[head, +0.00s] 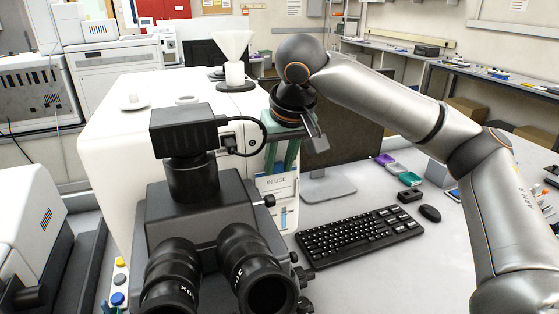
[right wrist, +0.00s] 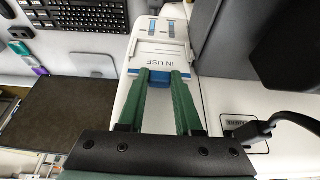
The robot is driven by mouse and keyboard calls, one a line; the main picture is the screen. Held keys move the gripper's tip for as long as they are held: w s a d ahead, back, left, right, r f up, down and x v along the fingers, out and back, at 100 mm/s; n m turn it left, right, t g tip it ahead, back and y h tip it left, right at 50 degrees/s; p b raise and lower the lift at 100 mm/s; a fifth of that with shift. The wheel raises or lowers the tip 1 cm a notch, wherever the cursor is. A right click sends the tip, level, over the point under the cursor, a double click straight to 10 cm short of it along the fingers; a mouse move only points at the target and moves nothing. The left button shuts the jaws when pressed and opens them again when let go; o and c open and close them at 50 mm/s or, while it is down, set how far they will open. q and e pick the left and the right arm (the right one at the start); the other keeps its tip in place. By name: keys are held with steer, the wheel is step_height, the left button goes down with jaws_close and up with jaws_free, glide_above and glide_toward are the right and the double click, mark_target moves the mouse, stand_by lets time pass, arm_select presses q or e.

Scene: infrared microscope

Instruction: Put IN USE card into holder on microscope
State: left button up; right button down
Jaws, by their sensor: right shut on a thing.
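The white IN USE card (head: 279,184) is upright against the white side of the microscope, just right of its dark body. It also shows in the right wrist view (right wrist: 160,52), with its lettering upside down. My right gripper (head: 281,166) points down from above, and its green fingers close on the blue tab (right wrist: 160,75) at the card's top edge. The pale holder (right wrist: 188,58) is around or directly behind the card. I cannot tell how deep the card sits in it. My left gripper is not in view.
The microscope's black eyepieces (head: 224,275) and camera head (head: 185,130) stand close left of the card. A black cable (head: 250,122) loops near my right gripper. A monitor (head: 345,130), keyboard (head: 358,236) and mouse (head: 429,213) are to the right.

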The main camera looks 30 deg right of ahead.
steer(key=shift+f, duration=0.15)
steer(key=shift+c, duration=0.6)
jaws_free()
steer(key=shift+p+v, duration=1.15)
steer(key=shift+v, duration=2.35)
steer(key=shift+s+f, duration=0.1)
steer(key=shift+s, duration=0.05)
